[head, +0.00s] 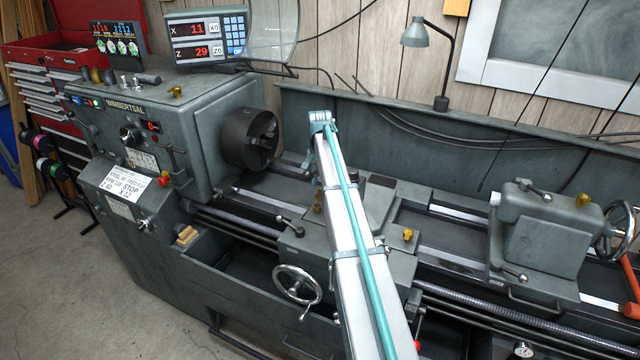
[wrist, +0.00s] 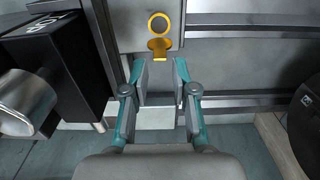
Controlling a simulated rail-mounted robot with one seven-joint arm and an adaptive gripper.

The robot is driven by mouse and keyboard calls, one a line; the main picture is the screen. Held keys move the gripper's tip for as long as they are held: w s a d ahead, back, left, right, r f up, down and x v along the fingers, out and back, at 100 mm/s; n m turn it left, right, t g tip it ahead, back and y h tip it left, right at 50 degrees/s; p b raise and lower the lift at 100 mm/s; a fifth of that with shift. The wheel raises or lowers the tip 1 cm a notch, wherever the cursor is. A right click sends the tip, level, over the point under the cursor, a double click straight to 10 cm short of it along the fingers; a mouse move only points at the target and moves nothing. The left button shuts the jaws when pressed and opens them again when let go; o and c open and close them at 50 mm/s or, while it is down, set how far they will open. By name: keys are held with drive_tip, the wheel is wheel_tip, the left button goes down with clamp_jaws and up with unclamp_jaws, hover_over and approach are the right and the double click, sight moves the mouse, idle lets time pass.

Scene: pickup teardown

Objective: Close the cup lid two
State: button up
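A small yellow cup with a round rim (wrist: 160,22) shows at the top centre of the wrist view. Its yellow lid flap (wrist: 159,46) stands out from the rim on the side toward me, so the lid looks open. My gripper (wrist: 160,70) is open and empty, with its fingertips apart just below the flap and no clear contact. In the head view, a yellow cup (head: 318,199) shows partly beside my arm on the carriage; my fingers are mostly hidden there. Other yellow cups sit on the carriage (head: 408,235), headstock (head: 177,92) and tailstock (head: 582,200).
A black block (wrist: 50,65) with a metal cylinder (wrist: 25,103) stands close left of my gripper. A dark round part (wrist: 304,115) is at the right edge. In the head view, the chuck (head: 250,140) is left of my arm and the tailstock (head: 545,235) right.

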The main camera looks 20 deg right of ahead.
sight(320, 195)
drive_tip(key=shift+f+p, duration=0.45)
drive_tip(key=shift+f, duration=1.15)
drive_tip(key=shift+c, duration=0.3)
clamp_jaws()
